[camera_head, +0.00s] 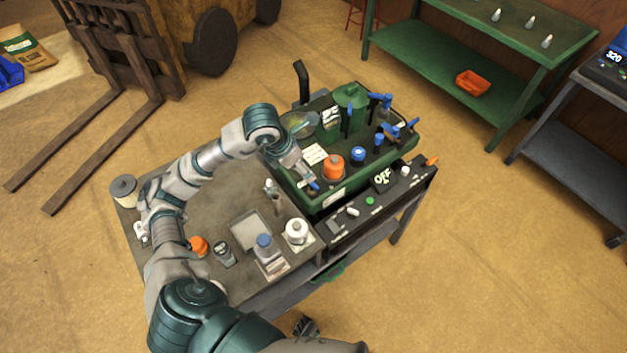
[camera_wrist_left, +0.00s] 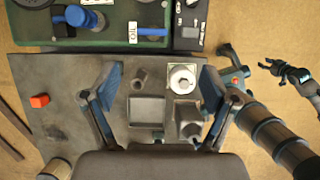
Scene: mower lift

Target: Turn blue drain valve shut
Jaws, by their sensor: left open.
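A green machine (camera_head: 350,175) stands on the workbench and carries several blue handles and knobs. A blue lever handle (camera_head: 391,131) is at its right side, and a blue T-handle (camera_head: 380,101) is behind it. I cannot tell which is the drain valve. In the left wrist view, a round blue handle (camera_wrist_left: 83,17) and a blue lever (camera_wrist_left: 150,32) show at the top. My left gripper (camera_head: 308,180) hangs near the machine's front left edge; its blue-tipped fingers are apart and empty in the wrist view (camera_wrist_left: 160,82). My right gripper (camera_wrist_left: 292,76) is small and off to the right.
An orange cap (camera_head: 333,165) rises from the machine near my left gripper. A control panel with an OFF display (camera_head: 382,178) runs along the front.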

